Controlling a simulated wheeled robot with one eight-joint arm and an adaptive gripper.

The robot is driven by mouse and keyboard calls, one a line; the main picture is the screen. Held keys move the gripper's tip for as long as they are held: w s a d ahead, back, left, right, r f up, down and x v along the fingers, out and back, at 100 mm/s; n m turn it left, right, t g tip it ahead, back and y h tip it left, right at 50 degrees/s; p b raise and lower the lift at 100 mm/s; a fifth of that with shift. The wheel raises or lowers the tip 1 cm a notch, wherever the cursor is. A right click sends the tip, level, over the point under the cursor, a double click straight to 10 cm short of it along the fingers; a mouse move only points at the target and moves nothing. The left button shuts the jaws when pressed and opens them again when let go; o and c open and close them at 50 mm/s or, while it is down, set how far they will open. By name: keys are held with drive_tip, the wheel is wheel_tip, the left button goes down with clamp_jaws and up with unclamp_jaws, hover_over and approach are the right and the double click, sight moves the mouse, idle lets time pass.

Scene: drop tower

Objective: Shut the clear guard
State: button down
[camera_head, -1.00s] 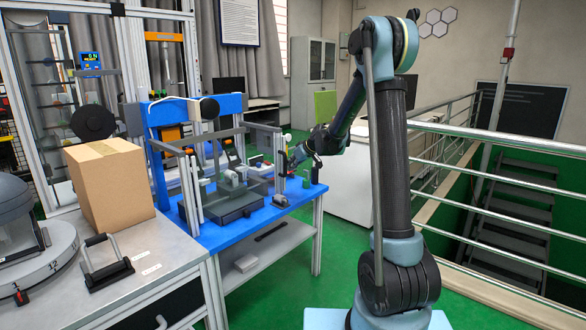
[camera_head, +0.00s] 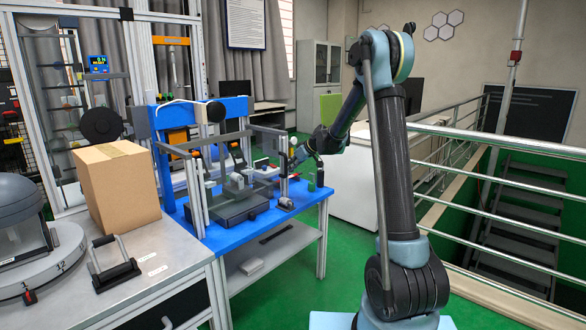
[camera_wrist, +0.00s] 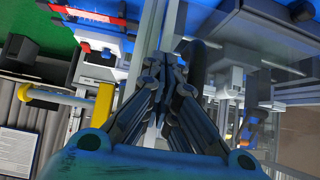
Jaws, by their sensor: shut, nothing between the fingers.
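The clear guard (camera_head: 237,183) is a see-through panelled enclosure with a grey frame on the blue table, around a dark base with a small machine. I cannot tell surely how far its moving panel stands open. My gripper (camera_head: 294,158) is at the right end of the guard's frame, beside its upright. In the wrist view my gripper (camera_wrist: 163,62) has its fingers together and holds nothing. A pale upright bar and a dark curved handle-like part (camera_wrist: 196,62) lie close by the fingertips. Whether the fingers touch either one is unclear.
Metal railings (camera_head: 500,180) stand at right. Green floor is open beside the table.

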drive_tip(key=shift+w+a+r, duration=0.2)
drive_tip(key=shift+w+a, duration=0.1)
drive_tip(key=shift+a, duration=0.1)
drive_tip(key=s+d+r, duration=0.6)
drive_tip(key=s+d, duration=0.2)
drive_tip(key=d, duration=0.2)
drive_tip(key=s+d+m+g+h, duration=0.15)
drive_tip(key=s+d, duration=0.25)
drive_tip(key=s, duration=0.4)
drive_tip(key=s+d+m+h, duration=0.15)
drive_tip(key=s+d, duration=0.25)
drive_tip(key=s, duration=0.4)
drive_tip(key=s+d+m+h, duration=0.1)
drive_tip(key=s+d+m, duration=0.15)
drive_tip(key=s, duration=0.55)
drive_tip(key=s+d+f+m+h, duration=0.1)
drive_tip(key=s+d+f, duration=0.3)
drive_tip(key=s, duration=0.4)
drive_tip(key=s+d+f+m+g+h, duration=0.1)
drive_tip(key=s+d+f, duration=0.3)
drive_tip(key=s, duration=0.4)
drive_tip(key=s+d+f+m+g+h, duration=0.1)
drive_tip(key=s+d+f+m, duration=0.2)
drive_tip(key=s, duration=0.5)
drive_tip(key=shift+s+d+f+h, duration=0.2)
drive_tip(key=shift+d+f+h, duration=0.2)
drive_tip(key=shift+f, duration=0.35)
